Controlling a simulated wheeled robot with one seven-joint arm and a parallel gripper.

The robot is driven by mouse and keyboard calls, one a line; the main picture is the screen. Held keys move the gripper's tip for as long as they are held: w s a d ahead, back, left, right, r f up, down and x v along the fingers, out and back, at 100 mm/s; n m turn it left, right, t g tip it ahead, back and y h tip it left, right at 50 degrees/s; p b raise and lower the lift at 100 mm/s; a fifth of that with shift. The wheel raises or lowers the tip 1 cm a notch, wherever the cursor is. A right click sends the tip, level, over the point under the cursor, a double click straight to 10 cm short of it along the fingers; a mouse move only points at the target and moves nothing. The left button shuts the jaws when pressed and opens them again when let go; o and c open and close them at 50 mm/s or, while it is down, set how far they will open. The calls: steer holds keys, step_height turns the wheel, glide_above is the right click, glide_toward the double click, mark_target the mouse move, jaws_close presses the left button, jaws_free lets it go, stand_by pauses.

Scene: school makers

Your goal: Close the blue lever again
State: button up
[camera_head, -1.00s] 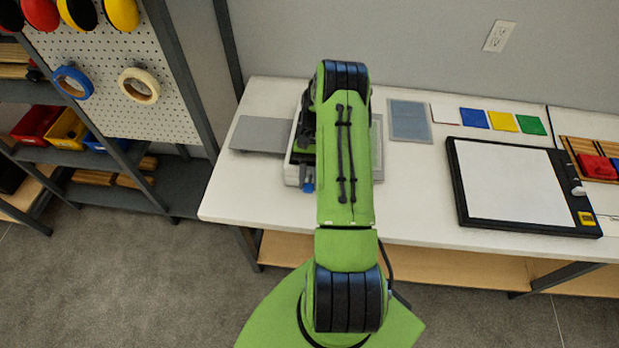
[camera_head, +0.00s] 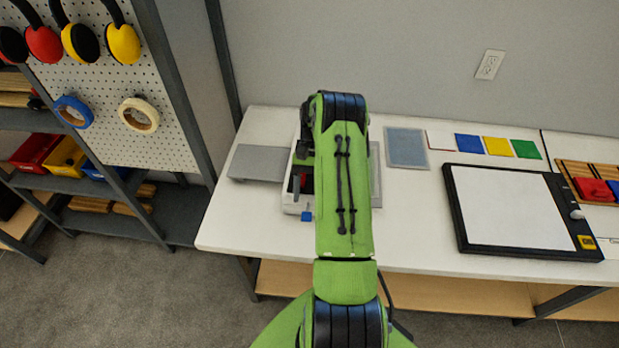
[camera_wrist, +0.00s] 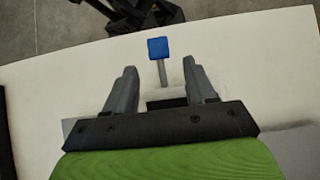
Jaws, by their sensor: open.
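The blue lever (camera_wrist: 159,48) shows in the wrist view as a blue square knob on a thin grey stem. It stands between and just beyond my gripper's open fingertips, apart from both. In the head view the blue knob (camera_head: 307,216) shows at the front of a white and grey machine (camera_head: 291,196) on the table. My gripper (camera_wrist: 159,70) is open and empty in the wrist view. In the head view my green arm lies over the machine and hides much of it, and the gripper itself is hidden there.
The machine has a grey side plate (camera_head: 257,163) at left. To the right on the white table (camera_head: 415,215) are a grey sheet (camera_head: 406,148), coloured squares (camera_head: 497,146) and a black-framed board (camera_head: 515,208). A shelf rack (camera_head: 172,215) stands at left.

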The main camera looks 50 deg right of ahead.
steer(key=v, duration=0.8)
